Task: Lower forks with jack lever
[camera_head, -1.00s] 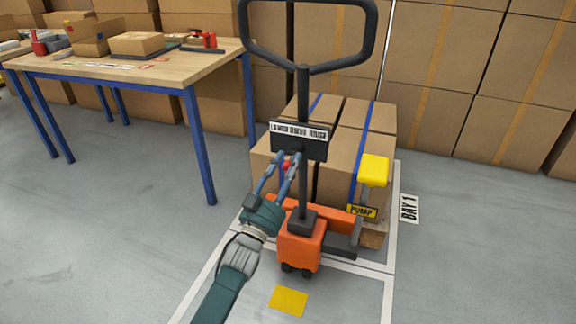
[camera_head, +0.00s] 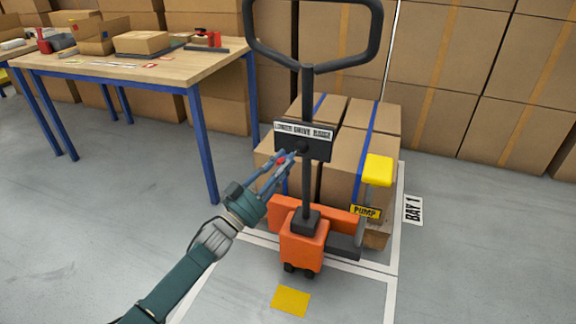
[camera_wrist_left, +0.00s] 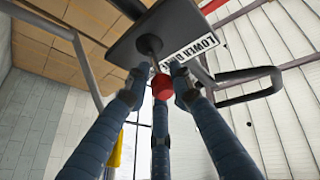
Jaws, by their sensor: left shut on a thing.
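The orange pallet jack (camera_head: 303,247) stands at the marked bay with its black handle post (camera_head: 307,110) upright. A black panel (camera_head: 318,149) on the post carries a white label (camera_head: 305,132) reading "LOWER DRIVE RAISE". The jack lever, with a red knob (camera_head: 281,160), comes out of the panel. My left gripper (camera_head: 288,156) is shut on the lever at the knob. In the left wrist view its blue fingers (camera_wrist_left: 158,82) surround the red knob (camera_wrist_left: 162,87), and the thin lever rod runs to the panel. The forks are hidden under the boxes. My right gripper is out of view.
Cartons (camera_head: 350,160) with blue straps sit behind the jack. A yellow pedal (camera_head: 379,169) with a "PUMP" label (camera_head: 366,211) is at its right. A workbench (camera_head: 150,68) stands at left. Stacked boxes line the back. A yellow floor square (camera_head: 291,301) lies in front; the left floor is clear.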

